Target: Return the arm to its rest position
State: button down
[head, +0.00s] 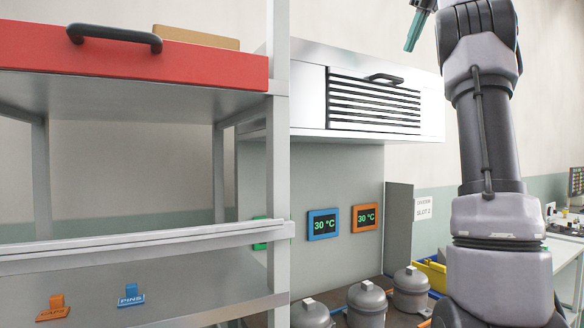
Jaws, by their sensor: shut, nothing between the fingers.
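My arm stands upright at the right of the head view, its upper end cut off by the top edge. My gripper (415,32) shows only in part at the top, just left of the arm. Its teal fingers point down and to the left. They are together with nothing between them, in the air in front of the pale wall, above the white louvred cabinet (375,103).
A grey metal rack with a red drawer (130,55) fills the left. Grey compressors (367,305) stand on the bench below the blue display (323,224) and orange display (367,217). A yellow bin (433,272) sits behind my arm. A desk is far right.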

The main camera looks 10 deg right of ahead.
jog(key=s+a+f+n, duration=0.5)
jog(key=f+n, duration=0.4)
jog(key=f, duration=0.4)
jog(key=s+a+f+n+t, duration=0.1)
jog(key=s+a+f+n, duration=0.5)
jog(key=f+n, duration=0.3)
jog(key=s+a+f+n, duration=0.5)
jog(key=a+f+n, duration=0.2)
jog(key=f, duration=1.1)
jog(key=n, duration=0.2)
jog(key=shift+s+a+n, duration=0.2)
jog(key=shift+s+n, duration=0.1)
jog(key=shift+f, duration=0.1)
